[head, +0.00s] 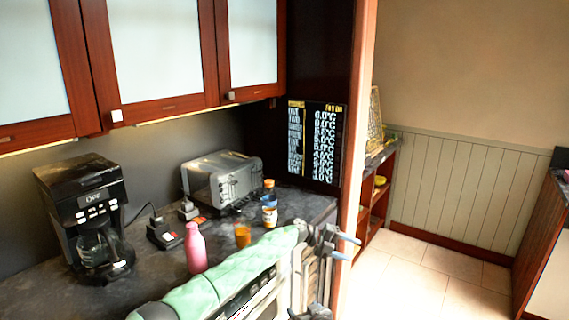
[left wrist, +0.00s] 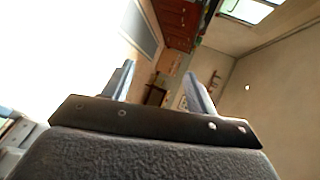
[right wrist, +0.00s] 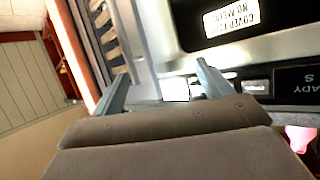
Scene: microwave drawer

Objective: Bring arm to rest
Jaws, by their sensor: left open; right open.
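My left arm (head: 225,278), with a green sleeve, reaches across the head view in front of the counter. Its gripper (head: 354,248) is at the counter's right end, pointing right. In the left wrist view the left gripper (left wrist: 162,78) has its fingers apart with nothing between them. My right gripper shows only in part at the bottom of the head view. In the right wrist view the right gripper (right wrist: 160,78) is open and empty in front of the microwave drawer front (right wrist: 250,55). The microwave front (head: 262,290) is partly hidden behind my left arm in the head view.
On the dark counter (head: 130,285) stand a coffee maker (head: 85,200), a toaster (head: 222,178), a pink bottle (head: 195,248), a glass of amber liquid (head: 242,235) and a small jar (head: 269,215). Red cabinets (head: 155,105) hang above. The tiled floor (head: 410,275) at right is clear.

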